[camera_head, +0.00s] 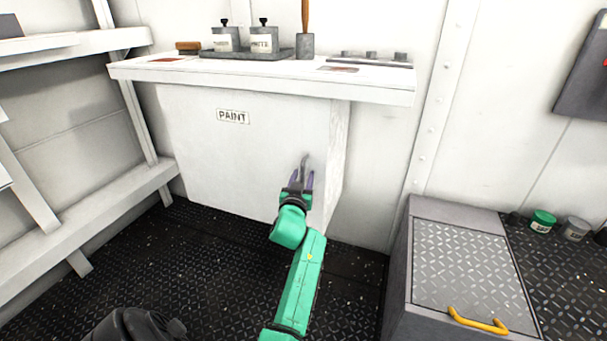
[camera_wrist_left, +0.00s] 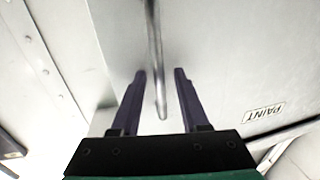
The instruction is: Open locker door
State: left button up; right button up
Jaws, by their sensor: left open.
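The white locker (camera_head: 342,150) stands under a counter against the wall. Its door (camera_head: 225,165) is the front face, carries a PAINT label (camera_head: 233,117) and looks shut. A thin grey upright handle (camera_head: 304,160) is near the door's right edge. My left gripper (camera_head: 301,178) is at the handle with its fingers apart. In the left wrist view the handle (camera_wrist_left: 154,45) runs down between the open fingers of my left gripper (camera_wrist_left: 160,76), with gaps showing on both sides. The handle's lower end is free and visible there. My right gripper is in neither view.
The counter (camera_head: 380,91) overhangs the door and bears tins, a brush and a tray. White shelving (camera_head: 90,218) stands at the left. A grey chest (camera_head: 465,262) with a yellow handle (camera_head: 478,321) stands at the right. The dark floor (camera_head: 210,265) before the door is mostly clear.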

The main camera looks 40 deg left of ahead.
pick_arm(q)
jog(key=shift+s+r, duration=0.1)
jog(key=shift+c, duration=0.6)
grip_shut()
dwell(0.6)
